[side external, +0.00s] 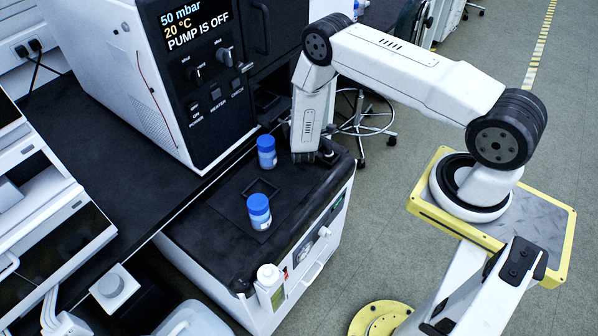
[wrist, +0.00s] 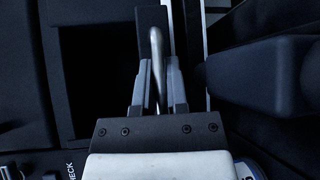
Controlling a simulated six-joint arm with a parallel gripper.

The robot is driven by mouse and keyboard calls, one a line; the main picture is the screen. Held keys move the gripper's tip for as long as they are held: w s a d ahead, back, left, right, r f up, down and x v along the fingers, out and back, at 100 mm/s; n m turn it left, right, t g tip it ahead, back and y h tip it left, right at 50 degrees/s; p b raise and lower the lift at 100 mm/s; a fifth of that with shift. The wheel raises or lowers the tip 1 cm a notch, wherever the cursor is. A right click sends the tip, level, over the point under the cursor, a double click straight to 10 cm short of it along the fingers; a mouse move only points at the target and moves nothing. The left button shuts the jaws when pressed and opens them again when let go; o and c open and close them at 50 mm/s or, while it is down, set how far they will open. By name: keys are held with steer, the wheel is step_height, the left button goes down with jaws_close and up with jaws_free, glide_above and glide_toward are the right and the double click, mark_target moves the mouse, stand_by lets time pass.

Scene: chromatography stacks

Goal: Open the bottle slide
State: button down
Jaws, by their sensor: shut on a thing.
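My gripper (wrist: 157,80) is in the middle of the wrist view, its two grey fingers closed on a curved metal handle (wrist: 158,48). The handle stands beside a dark upright piece and runs down between the fingers. In the side view my gripper is mostly hidden behind the white end of my arm, low against the front of the chromatography unit (side external: 238,128). The slide itself is not clear in either view, and I cannot tell how far it is open.
Two blue-capped bottles (side external: 266,152) (side external: 259,212) stand on the black-topped cabinet (side external: 215,240) left of my arm. A stool (side external: 365,125) stands behind my arm. A dark recess (wrist: 90,70) lies left of the handle.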

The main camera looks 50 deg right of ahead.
mark_target(321, 140)
stand_by(0.4)
steer(key=s, duration=1)
steer(key=c, duration=0.9)
jaws_free()
steer(key=shift+v, duration=3.95)
